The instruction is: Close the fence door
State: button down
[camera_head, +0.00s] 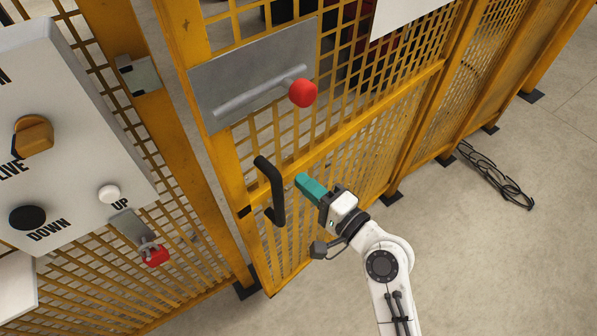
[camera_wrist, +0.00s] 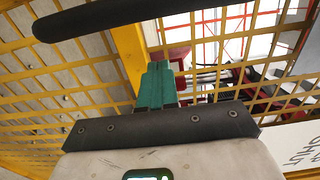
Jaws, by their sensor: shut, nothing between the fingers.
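The yellow mesh fence door (camera_head: 350,160) fills the middle of the head view. A black handle (camera_head: 272,190) stands on its left side, and a grey plate with a bar latch (camera_head: 255,95) and red knob (camera_head: 303,93) sits above it. A narrow gap shows between the door's left post and the neighbouring fence post. My gripper (camera_head: 308,186), with teal fingers, is shut and empty just right of the handle, apart from it in the picture. In the wrist view the teal fingers (camera_wrist: 156,85) point at the mesh, and the black handle (camera_wrist: 110,14) crosses the top.
A grey control panel (camera_head: 65,140) with knobs is at left. A small metal catch (camera_head: 138,74) is on the left post, and a red-ended latch (camera_head: 153,255) hangs below the panel. Black cables (camera_head: 495,175) lie on the floor at right. The floor (camera_head: 490,270) at lower right is clear.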

aim_at(288, 169)
jog(key=shift+x, duration=1.35)
jog(key=shift+w+a+p, duration=0.2)
jog(key=shift+w+p, duration=0.05)
jog(key=shift+p, duration=0.15)
jog(key=w+a+m+t+h+p, duration=0.1)
jog(key=w+a, duration=0.6)
jog(key=w, duration=0.1)
jog(key=shift+w+a+f+h, duration=0.15)
jog(key=shift+w+a+h, duration=0.15)
jog(key=shift+w, duration=0.05)
